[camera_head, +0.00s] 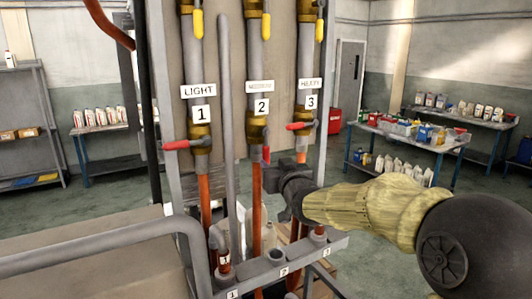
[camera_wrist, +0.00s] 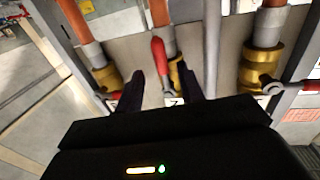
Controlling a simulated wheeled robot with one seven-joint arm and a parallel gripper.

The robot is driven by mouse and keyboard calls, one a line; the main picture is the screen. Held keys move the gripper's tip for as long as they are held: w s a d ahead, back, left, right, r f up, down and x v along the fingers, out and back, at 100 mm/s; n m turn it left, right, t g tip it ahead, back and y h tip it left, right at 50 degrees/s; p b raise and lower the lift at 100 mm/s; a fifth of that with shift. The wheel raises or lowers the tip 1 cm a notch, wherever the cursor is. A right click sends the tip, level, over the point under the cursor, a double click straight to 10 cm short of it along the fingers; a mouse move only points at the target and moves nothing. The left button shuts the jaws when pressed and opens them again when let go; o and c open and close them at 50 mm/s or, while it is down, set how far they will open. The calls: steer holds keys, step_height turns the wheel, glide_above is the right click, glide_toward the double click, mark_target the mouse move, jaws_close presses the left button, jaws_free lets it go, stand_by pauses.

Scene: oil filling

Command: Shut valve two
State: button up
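Valve two is the brass valve (camera_head: 257,130) on the middle pipe, under the label "2" (camera_head: 261,106). Its red handle (camera_head: 266,154) hangs down along the pipe. My gripper (camera_head: 272,181) is just below and right of it, in front of the middle pipe. The wrist view is roughly upside down. There the red handle (camera_wrist: 159,62) lies along the pipe, between the two dark fingers in the picture. My gripper (camera_wrist: 161,80) is open there, with gaps on both sides of the handle. I cannot tell how deep the handle sits between the fingers.
Valve one's red handle (camera_head: 176,145) and valve three's red handle (camera_head: 300,126) both stick out sideways to the left. A thin grey pipe (camera_head: 225,120) runs between pipes one and two. A numbered grey rail (camera_head: 252,276) crosses below. Yellow handles (camera_head: 266,26) sit higher up.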

mark_target(267, 157)
steer(key=p+x, duration=0.3)
steer(key=x, duration=0.4)
steer(key=shift+w+a, duration=0.1)
steer(key=shift+w, duration=0.1)
jaws_close()
